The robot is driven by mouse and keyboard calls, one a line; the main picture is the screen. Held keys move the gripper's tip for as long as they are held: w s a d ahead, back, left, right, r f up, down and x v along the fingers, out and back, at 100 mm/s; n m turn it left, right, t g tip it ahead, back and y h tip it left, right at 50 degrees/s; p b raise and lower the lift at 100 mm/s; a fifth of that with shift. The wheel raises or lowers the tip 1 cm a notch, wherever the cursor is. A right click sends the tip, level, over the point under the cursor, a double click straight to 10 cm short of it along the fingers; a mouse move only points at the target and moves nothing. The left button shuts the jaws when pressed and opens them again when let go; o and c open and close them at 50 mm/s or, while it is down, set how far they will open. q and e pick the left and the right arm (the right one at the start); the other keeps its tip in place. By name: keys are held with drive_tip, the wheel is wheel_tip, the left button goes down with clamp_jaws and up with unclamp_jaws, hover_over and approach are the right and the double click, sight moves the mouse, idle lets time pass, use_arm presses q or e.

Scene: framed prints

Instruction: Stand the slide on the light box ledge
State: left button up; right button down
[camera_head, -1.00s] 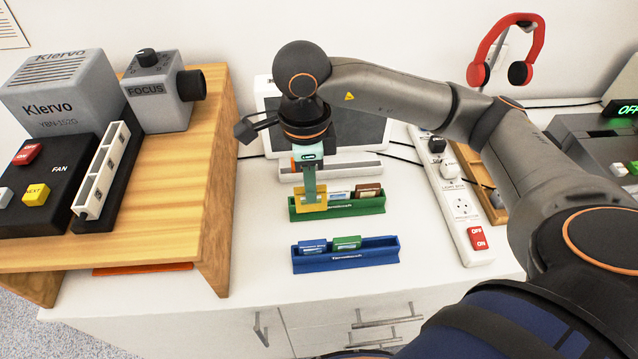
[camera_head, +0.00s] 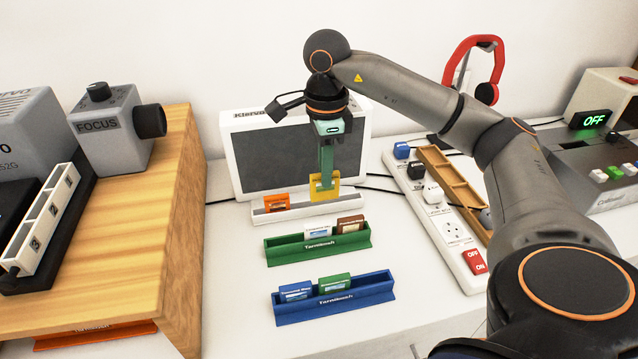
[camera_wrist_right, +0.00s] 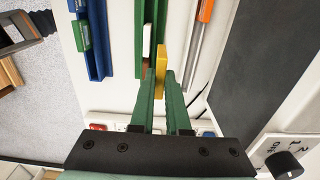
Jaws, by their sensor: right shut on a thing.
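My right gripper (camera_head: 325,176), with green fingers, is shut on the yellow slide (camera_head: 319,190). It holds the slide upright at the right part of the white ledge (camera_head: 296,212), in front of the light box (camera_head: 270,160) with its dark grey panel. Whether the slide's lower edge touches the ledge is not clear. The wrist view also shows the yellow slide (camera_wrist_right: 161,72) between the fingertips, with the ledge (camera_wrist_right: 194,62) just to its right. An orange slide (camera_head: 276,202) stands at the left part of the ledge. My left gripper is not in view.
A green rack (camera_head: 290,247) holds a white and a brown slide. A blue rack (camera_head: 350,297) in front holds a blue and a green slide. A power strip (camera_head: 442,215) lies at the right, and a wooden stand (camera_head: 150,230) at the left.

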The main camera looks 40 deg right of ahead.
drive_tip(key=shift+w+d+f+b, duration=0.15)
drive_tip(key=shift+w+d+f, duration=0.7)
drive_tip(key=shift+f, duration=0.85)
drive_tip(key=shift+w+d+f+b, duration=0.2)
drive_tip(key=shift+w+d+f, duration=0.4)
drive_tip(key=shift+w+f, duration=0.75)
drive_tip(key=shift+w+d+f+b, duration=0.15)
drive_tip(key=shift+w+d+f, duration=0.55)
drive_tip(key=shift+f, duration=1.3)
drive_tip(key=shift+s+f, duration=0.1)
drive_tip(key=c, duration=0.9)
unclamp_jaws()
wheel_tip(320, 180, up, 12)
drive_tip(key=p, duration=0.1)
drive_tip(key=shift+r+p, duration=0.2)
drive_tip(key=shift+p, duration=0.1)
